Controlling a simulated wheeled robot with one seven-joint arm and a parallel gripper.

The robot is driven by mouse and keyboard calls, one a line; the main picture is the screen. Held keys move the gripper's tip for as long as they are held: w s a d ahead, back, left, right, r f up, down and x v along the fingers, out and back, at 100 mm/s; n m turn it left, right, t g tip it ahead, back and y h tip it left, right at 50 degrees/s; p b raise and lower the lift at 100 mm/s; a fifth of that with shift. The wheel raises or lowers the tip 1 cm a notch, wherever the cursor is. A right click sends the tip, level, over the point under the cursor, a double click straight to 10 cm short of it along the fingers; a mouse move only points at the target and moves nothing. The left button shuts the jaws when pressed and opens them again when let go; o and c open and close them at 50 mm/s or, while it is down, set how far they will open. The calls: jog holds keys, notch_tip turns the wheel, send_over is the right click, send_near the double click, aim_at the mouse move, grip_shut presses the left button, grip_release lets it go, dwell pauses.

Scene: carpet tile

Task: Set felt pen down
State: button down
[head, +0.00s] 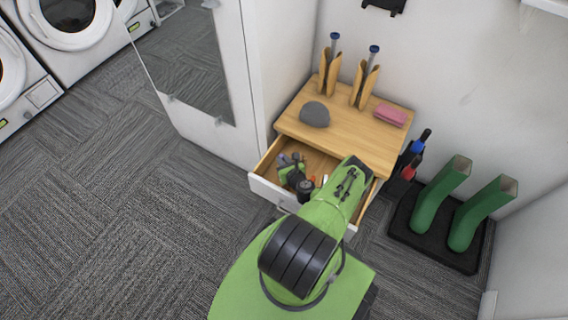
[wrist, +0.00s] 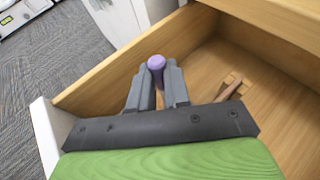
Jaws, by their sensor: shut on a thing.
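The felt pen (wrist: 156,63) shows in the wrist view as a purple rounded end between my fingertips, with a darker purple part below it. My gripper (wrist: 157,78) is shut on it; the fingers hide the rest of the pen. The gripper is over the open drawer (wrist: 120,80), near its left side wall in the wrist view. I cannot tell whether the pen touches the drawer floor. In the head view my gripper (head: 287,163) is at the left part of the open drawer (head: 272,192), and the pen cannot be made out clearly.
A small wooden item (wrist: 232,88) lies on the drawer floor, right of my gripper. The cabinet top (head: 345,135) holds a grey rounded object (head: 314,115), a pink folded cloth (head: 390,115) and two wooden holders. Green boots (head: 440,195) stand right on a black tray (head: 420,235).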

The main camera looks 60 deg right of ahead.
jog(key=shift+r, duration=0.1)
jog(key=c, duration=1.1)
grip_release()
